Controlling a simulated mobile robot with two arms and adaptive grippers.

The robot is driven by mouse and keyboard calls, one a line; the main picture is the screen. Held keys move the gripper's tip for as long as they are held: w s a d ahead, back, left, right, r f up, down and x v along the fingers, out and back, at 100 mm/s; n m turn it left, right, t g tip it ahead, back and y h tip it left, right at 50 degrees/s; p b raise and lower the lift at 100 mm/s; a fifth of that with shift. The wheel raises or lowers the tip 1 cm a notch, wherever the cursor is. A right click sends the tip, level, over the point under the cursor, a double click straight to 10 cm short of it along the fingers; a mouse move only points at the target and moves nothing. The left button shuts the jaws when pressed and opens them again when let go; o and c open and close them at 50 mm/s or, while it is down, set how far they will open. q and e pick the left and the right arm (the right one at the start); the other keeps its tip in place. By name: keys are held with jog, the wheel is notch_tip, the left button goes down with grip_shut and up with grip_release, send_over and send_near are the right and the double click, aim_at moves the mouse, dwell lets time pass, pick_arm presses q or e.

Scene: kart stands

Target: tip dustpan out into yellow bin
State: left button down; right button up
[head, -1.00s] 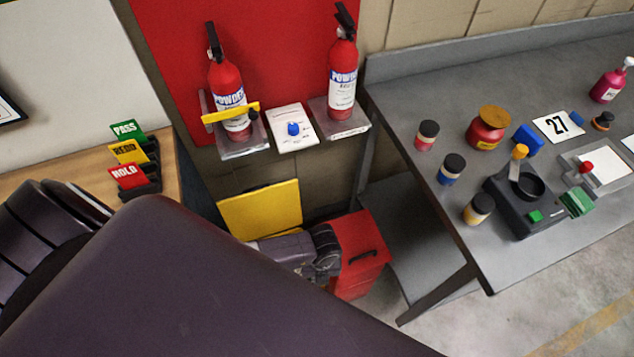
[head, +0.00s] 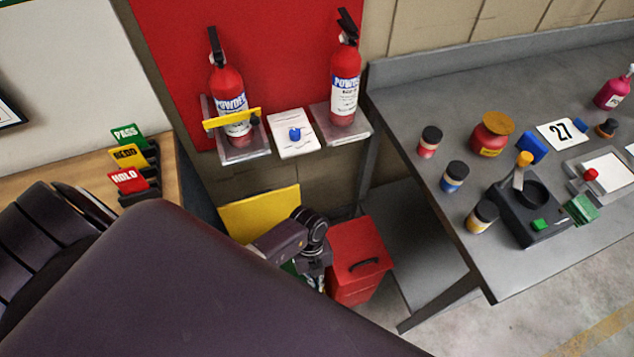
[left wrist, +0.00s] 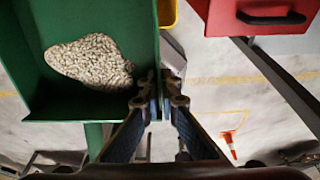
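The green dustpan (left wrist: 100,15) fills the upper left of the left wrist view, with a heap of pale pellets (left wrist: 90,62) lying in it. My left gripper (left wrist: 162,85) appears shut on the dustpan's right side edge. In the head view my arm hides most of the dustpan, and only a little green shows below the wrist. The yellow bin (head: 262,213) stands against the wall, with its raised yellow panel visible and its lower part hidden behind my arm. A yellow edge (left wrist: 167,12) shows beside the dustpan in the left wrist view. My right gripper is not in view.
A red bin (head: 358,258) with a black lid handle stands right of the yellow bin. Two fire extinguishers (head: 232,95) sit on wall brackets above. A grey table (head: 420,110) with jars is at right, and a wooden counter with cards (head: 130,180) at left.

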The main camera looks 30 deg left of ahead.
pick_arm(q)
jog(key=w+a+g+h+b, duration=0.1)
jog(key=b, duration=0.2)
jog(key=w+a+r+g+h+b, duration=0.1)
jog(key=g+h+b, duration=0.1)
jog(key=b, duration=0.2)
jog(key=w+a+g+h+b, duration=0.1)
jog(key=a+h+b, duration=0.1)
jog(key=b, duration=0.2)
jog(key=shift+w+r+g, duration=0.3)
jog(key=shift+r, duration=0.1)
jog(key=shift+w+a+r+g+h+b, duration=0.4)
jog(key=shift+r+g+h+b, duration=0.2)
jog(key=shift+h, duration=0.2)
